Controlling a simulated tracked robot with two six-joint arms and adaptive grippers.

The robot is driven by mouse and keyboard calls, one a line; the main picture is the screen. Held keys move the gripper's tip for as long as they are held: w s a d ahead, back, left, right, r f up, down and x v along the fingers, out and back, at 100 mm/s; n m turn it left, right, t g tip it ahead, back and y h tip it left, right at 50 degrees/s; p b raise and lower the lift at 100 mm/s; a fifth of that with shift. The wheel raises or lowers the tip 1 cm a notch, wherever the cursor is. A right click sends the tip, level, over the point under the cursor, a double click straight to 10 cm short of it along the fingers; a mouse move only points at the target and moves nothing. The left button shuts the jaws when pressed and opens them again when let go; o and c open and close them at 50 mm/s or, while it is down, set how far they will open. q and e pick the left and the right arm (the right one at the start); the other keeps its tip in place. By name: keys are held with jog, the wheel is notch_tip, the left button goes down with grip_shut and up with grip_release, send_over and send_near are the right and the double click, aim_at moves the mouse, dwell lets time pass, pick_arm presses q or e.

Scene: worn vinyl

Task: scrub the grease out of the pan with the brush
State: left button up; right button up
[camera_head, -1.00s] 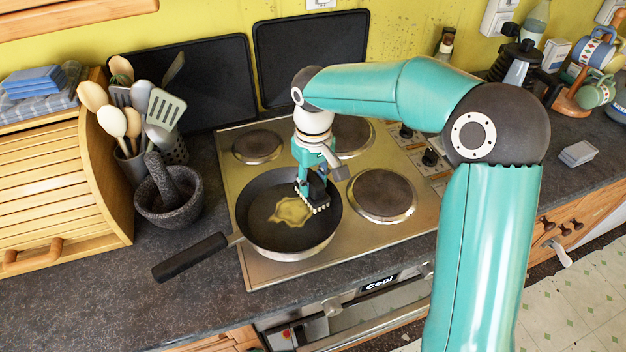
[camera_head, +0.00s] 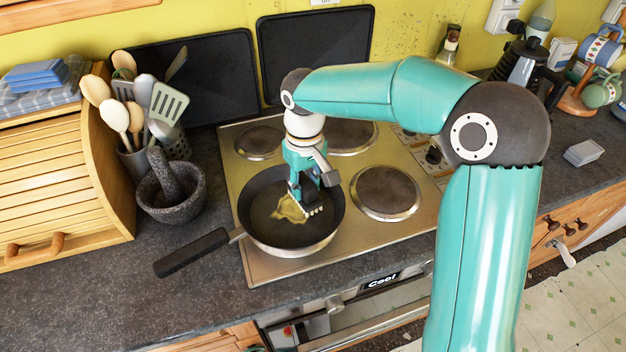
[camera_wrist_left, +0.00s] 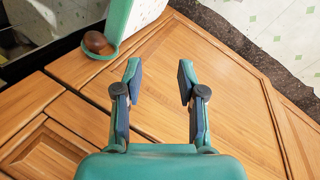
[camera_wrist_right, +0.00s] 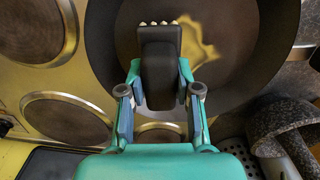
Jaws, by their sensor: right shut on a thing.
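The dark frying pan (camera_head: 270,232) sits on the front left of the hob, its black handle (camera_head: 192,252) pointing to the lower left. A yellow-brown grease patch (camera_head: 287,209) lies on the pan's floor. My right gripper (camera_head: 304,180) reaches down into the pan and is shut on the dark brush (camera_wrist_right: 160,72). The brush's pale bristles (camera_head: 315,210) are over the pan floor at the patch's right edge; I cannot tell whether they touch. My left gripper (camera_wrist_left: 158,85) is open and empty above wooden cabinet fronts, and shows only in the left wrist view.
A stone mortar with pestle (camera_head: 172,195) and a utensil holder (camera_head: 135,160) stand left of the hob (camera_head: 350,240). A wooden bread bin (camera_head: 60,185) is at far left. A mug tree (camera_head: 580,100) stands at far right. The front left worktop is clear.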

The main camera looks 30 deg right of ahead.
jog(key=shift+s+a, duration=0.1)
jog(key=shift+a, duration=1.65)
jog(key=shift+f+b, duration=0.4)
jog(key=shift+f, duration=0.1)
jog(key=shift+s+a, duration=0.15)
jog(key=shift+a, duration=2.85)
jog(key=shift+d, duration=3.05)
